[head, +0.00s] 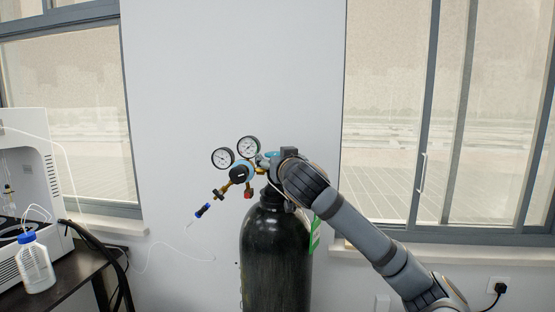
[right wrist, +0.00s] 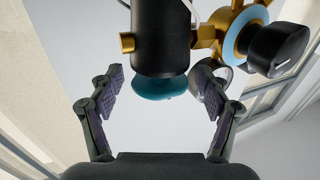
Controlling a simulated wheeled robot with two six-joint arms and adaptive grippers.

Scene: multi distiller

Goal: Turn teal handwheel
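The teal handwheel (right wrist: 160,87) sits at the end of a black cylindrical valve body (right wrist: 162,38) in the right wrist view. In the head view a little of its teal (head: 271,154) shows on top of the dark gas cylinder (head: 275,255), partly hidden by my right wrist. My right gripper (right wrist: 160,75) is open, with one finger on each side of the handwheel. Gaps show between the handwheel and both fingers; depth is hard to judge. In the head view my right gripper (head: 288,156) is mostly hidden at the valve. My left gripper is not in view.
Two round gauges (head: 236,152) and a brass regulator with a black knob (right wrist: 278,48) lie close beside the handwheel. A green tag (head: 315,235) hangs near my arm. At left, a table holds a white machine (head: 28,165) and a blue-capped bottle (head: 35,265).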

